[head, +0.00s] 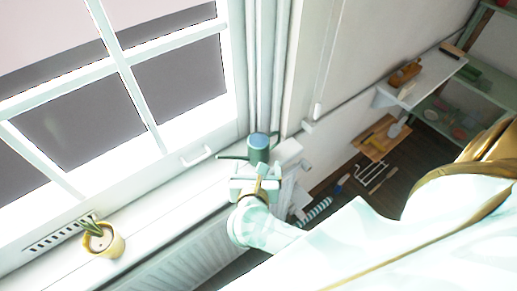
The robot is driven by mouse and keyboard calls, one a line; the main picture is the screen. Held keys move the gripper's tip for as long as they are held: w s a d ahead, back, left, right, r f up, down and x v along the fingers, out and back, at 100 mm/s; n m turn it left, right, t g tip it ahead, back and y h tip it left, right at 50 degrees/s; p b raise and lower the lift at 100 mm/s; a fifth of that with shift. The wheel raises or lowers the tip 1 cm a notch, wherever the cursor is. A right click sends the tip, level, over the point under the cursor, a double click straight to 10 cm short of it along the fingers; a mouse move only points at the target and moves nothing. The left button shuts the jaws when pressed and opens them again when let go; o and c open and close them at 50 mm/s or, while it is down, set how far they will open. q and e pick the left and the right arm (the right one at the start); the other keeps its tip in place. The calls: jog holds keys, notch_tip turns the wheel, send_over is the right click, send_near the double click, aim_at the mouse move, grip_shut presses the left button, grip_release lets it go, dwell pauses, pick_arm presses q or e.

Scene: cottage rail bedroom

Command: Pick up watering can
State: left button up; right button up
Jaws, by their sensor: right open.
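A small teal watering can (258,148) stands on the window sill near the right end, beside the window frame. A thin dark spout-like part sticks out from it to the left. My right gripper (256,178) is just in front of the can, with its fingers pointing at it. The jaws are open. The fingers overlap the can's lower part in the picture, so I cannot tell whether they touch it. My left gripper is not in view.
A yellow pot with a plant (103,241) stands on the sill (165,207) at the left. The window handle (196,156) is close to the can. A radiator (175,268) is below the sill. Shelves (420,78) with small objects are at the right.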

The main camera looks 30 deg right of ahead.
aim_at(258, 143)
jog(key=x, duration=0.7)
jog(key=shift+w+d, duration=0.25)
jog(key=shift+w, duration=0.05)
jog(key=x, duration=0.5)
jog(key=shift+w+d+b, duration=0.15)
jog(key=shift+d+b, duration=0.05)
jog(key=shift+b, duration=0.1)
jog(key=shift+r, duration=0.15)
jog(key=c, duration=1.3)
jog(key=shift+c, duration=0.2)
jog(key=shift+r, duration=0.45)
jog(key=s+a+r+p, duration=0.1)
jog(key=s+a+r, duration=0.8)
jog(key=r, duration=0.3)
jog(key=shift+a+p, duration=0.4)
jog(key=shift+a, duration=0.5)
